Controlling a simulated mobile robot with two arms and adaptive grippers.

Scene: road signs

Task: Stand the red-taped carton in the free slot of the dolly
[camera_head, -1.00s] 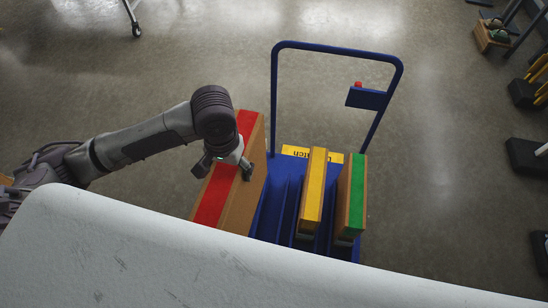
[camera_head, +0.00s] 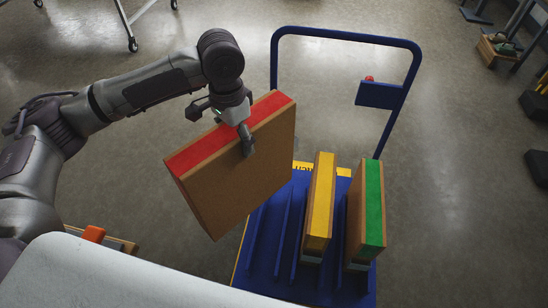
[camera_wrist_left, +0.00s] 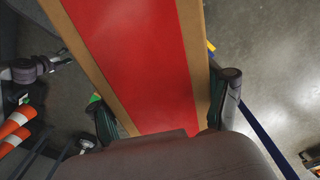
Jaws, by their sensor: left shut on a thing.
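The red-taped carton (camera_head: 238,165) is a flat brown box with red tape along its top edge, held upright but slanted in the head view. My left gripper (camera_head: 232,142) is shut on its top part, with a finger against the broad face. In the left wrist view the red tape (camera_wrist_left: 140,60) fills the middle between the fingers. The deck's left part shows bare rails, partly hidden by the held carton.
The dolly's blue push handle (camera_head: 345,35) rises at the back, with a small blue box (camera_head: 379,95) on its right post. A pale surface (camera_head: 110,275) crosses the lower left. Orange-striped objects (camera_wrist_left: 14,125) show in the wrist view. Open floor lies right of the dolly.

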